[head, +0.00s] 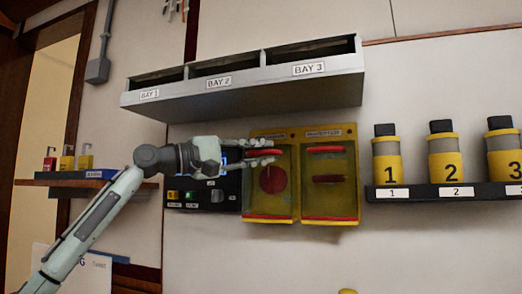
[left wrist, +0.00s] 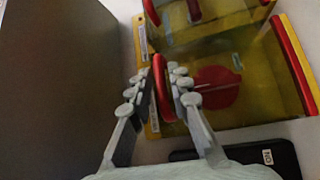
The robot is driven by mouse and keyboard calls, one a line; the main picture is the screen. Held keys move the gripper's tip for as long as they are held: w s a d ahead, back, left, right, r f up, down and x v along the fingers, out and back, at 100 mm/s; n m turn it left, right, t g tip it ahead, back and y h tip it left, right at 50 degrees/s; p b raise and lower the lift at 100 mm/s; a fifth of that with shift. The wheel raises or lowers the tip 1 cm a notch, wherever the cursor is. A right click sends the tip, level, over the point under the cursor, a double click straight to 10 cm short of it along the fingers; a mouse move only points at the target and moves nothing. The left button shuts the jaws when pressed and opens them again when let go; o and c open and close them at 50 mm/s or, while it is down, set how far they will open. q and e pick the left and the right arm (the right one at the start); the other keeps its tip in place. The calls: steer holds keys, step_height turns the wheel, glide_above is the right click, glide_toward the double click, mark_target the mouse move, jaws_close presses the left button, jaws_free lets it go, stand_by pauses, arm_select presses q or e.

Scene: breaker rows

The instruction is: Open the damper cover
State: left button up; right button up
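Two yellow-framed see-through covers hang side by side on the wall; their small labels are hard to read. The left cover (head: 283,207) has a red round part behind it and a red bar handle (head: 266,152) near its top. My left gripper (head: 262,151) is at this handle, one set of fingers above and one below. In the left wrist view the red handle (left wrist: 161,88) lies between the open fingers (left wrist: 161,83), with a small gap visible on at least one side. The right cover (head: 345,205) shows two red bars. Both covers appear closed. My right gripper is not in view.
A grey bay shelf (head: 245,95) juts out above the covers. A dark control box (head: 205,200) sits left of them, behind my left arm. A black rack (head: 430,193) with yellow-grey canisters is at the right. The wall below the covers is mostly clear.

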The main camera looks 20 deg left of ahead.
arm_select(q)
steer(key=shift+w, duration=0.1)
jaws_close()
stand_by(0.4)
